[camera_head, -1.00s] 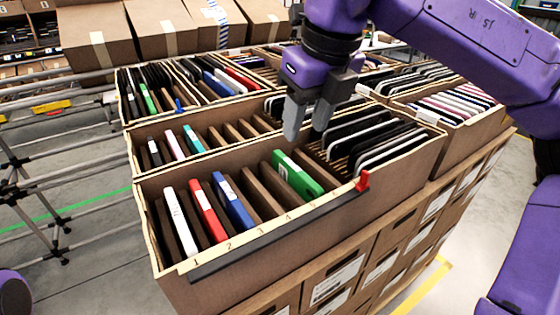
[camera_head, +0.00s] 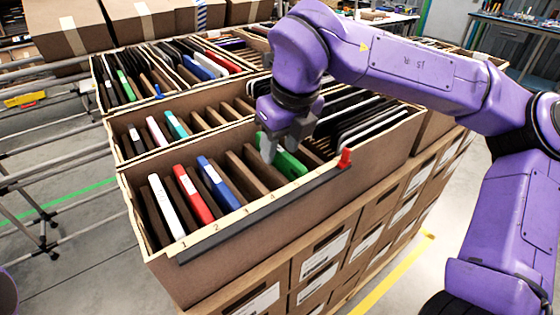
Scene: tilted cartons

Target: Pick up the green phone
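The green phone (camera_head: 290,164) stands tilted in a slot of the front carton (camera_head: 240,228), right of the middle. My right gripper (camera_head: 283,147) points down at the phone's upper edge. One grey finger is in front of the phone and covers part of it; the other is behind. The fingers look spread, about as wide apart as before. Contact with the phone cannot be made out. My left gripper is out of view.
Left of it in the same carton stand a white, a red and a blue phone (camera_head: 218,184). Dark phones (camera_head: 375,128) fill the right part. A red clip (camera_head: 345,158) sits on the front rim. More filled cartons stand behind.

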